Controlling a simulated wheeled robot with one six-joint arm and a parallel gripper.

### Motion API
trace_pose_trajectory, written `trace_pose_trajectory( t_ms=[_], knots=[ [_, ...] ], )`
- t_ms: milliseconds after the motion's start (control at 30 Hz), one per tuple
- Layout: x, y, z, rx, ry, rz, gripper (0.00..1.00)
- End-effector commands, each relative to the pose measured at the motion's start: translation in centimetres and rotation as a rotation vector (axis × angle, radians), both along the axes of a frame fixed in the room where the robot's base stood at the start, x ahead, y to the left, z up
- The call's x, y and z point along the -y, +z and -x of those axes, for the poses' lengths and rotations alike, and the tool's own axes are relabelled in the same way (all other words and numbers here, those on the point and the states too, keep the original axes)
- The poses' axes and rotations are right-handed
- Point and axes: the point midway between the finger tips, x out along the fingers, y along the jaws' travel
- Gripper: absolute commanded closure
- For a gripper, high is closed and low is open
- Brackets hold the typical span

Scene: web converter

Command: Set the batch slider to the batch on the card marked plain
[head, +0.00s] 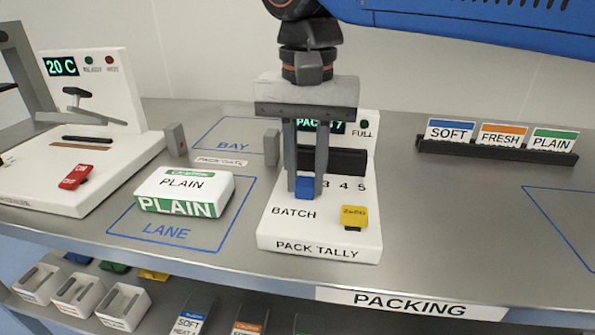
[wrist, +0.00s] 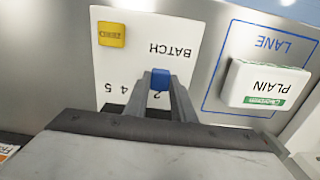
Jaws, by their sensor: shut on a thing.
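The blue batch slider knob (head: 305,187) sits on the white pack tally unit (head: 318,250), above the word BATCH. My gripper (head: 306,188) comes down from above with its fingers on either side of the knob, shut on it. In the wrist view the knob (wrist: 160,79) lies between the fingertips, in line with the digit 2. The digits 3, 4 and 5 show to its right in the head view; 1 is hidden. The green-topped PLAIN card (head: 553,141) stands in a black rack at the right; no batch number is readable on it.
SOFT (head: 450,131) and FRESH (head: 503,135) cards share the rack (head: 490,150). A yellow button (head: 354,216) is on the tally unit. A PLAIN pack (head: 184,190) lies in the LANE outline to the left. The tally display is partly hidden by my gripper. The counter between unit and rack is clear.

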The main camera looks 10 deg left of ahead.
Motion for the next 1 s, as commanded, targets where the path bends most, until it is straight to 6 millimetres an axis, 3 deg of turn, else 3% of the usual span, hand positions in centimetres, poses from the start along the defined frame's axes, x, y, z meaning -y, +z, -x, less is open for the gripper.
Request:
trace_pose_trajectory(
  t_ms=[67,100,200,667,833,1000],
  knots=[
    [0.0,0.0,0.0,0.000,0.000,0.000,1.00],
    [0.0,0.0,0.0,0.000,0.000,0.000,0.75],
    [0.0,0.0,0.0,0.000,0.000,0.000,0.58],
    [-0.1,0.3,0.0,0.001,0.000,-0.001,0.58],
    [-0.1,2.1,0.0,0.002,0.000,-0.002,0.58],
    [-0.1,5.3,-0.1,0.002,0.000,-0.003,0.58]
  ],
)
